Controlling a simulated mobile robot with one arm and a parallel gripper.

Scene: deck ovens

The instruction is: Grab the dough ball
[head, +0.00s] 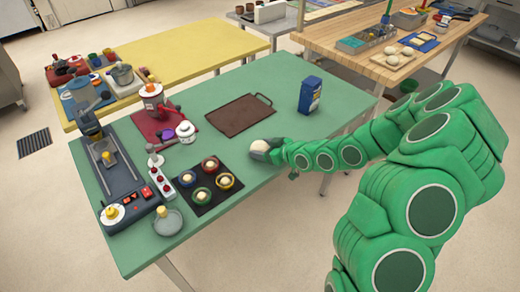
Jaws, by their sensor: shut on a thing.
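A pale dough ball (259,146) is at the end of my green arm, over the right part of the green table (225,108). My gripper (264,153) is shut on it. The fingers are small in this view and partly hidden by the ball and the wrist. I cannot tell whether the ball touches the table top. Other pale balls sit in small coloured bowls (226,181) on a dark mat (205,208), to the left of my gripper.
A brown tray (240,115) lies behind my gripper, and a blue box (310,95) stands to its right. A long machine (112,165) and a white power strip (160,180) are on the left. The table's front right corner is clear.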

